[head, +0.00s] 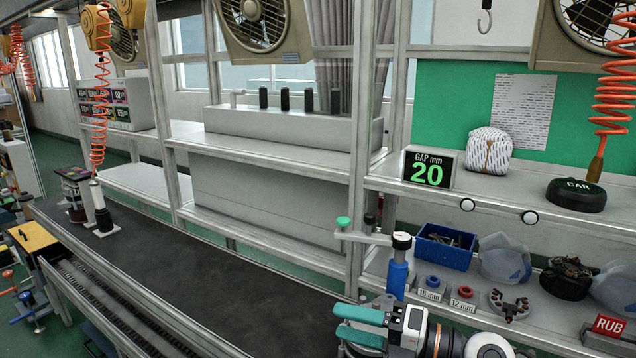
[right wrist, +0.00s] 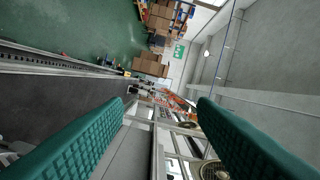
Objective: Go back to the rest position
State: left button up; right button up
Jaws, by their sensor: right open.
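My right gripper (head: 346,323) is at the bottom of the head view, right of centre, with teal fingers pointing left. It is over the near right end of the dark bench, in front of the parts shelf. In the right wrist view its two teal fingers (right wrist: 160,105) stand wide apart with nothing between them. The gripper is open and empty. My left gripper is not in view.
A blue post (head: 397,280) stands close behind my right gripper. The shelf holds a blue bin (head: 445,246), a blue ring (head: 432,282) and a red ring (head: 466,292). The dark bench top (head: 230,290) is mostly clear. An orange coiled hose (head: 616,100) hangs at right.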

jog(key=d+r+m+t+h, duration=0.2)
jog(key=d+m+t+h, duration=0.45)
jog(key=m+t, duration=0.9)
jog(key=s+d+f+m+g+h, duration=0.2)
jog(key=d+f+m+g+h, duration=0.2)
jog(key=f+m+h, duration=0.3)
jog(key=s+d+f+m+g+h, duration=0.25)
jog(key=d+f+m+h, duration=0.2)
jog(key=f+m, duration=0.3)
jog(key=s+f+m+g+y, duration=0.1)
jog(key=s+f+g, duration=0.5)
jog(key=s+f, duration=0.3)
jog(key=s+f+m+g+y, duration=0.1)
jog(key=s+f+m+g, duration=0.1)
jog(key=s+f+g, duration=0.65)
jog(key=s+f, duration=0.2)
jog(key=f, duration=1)
jog(key=s+f, duration=0.2)
jog(key=f, duration=1)
jog(key=s+d+f, duration=0.3)
jog(key=s+f, duration=1.2)
jog(key=s, duration=0.1)
jog(key=shift+s+f+n+h, duration=0.2)
jog(key=shift+n+h, duration=0.1)
jog(key=shift+n, duration=0.1)
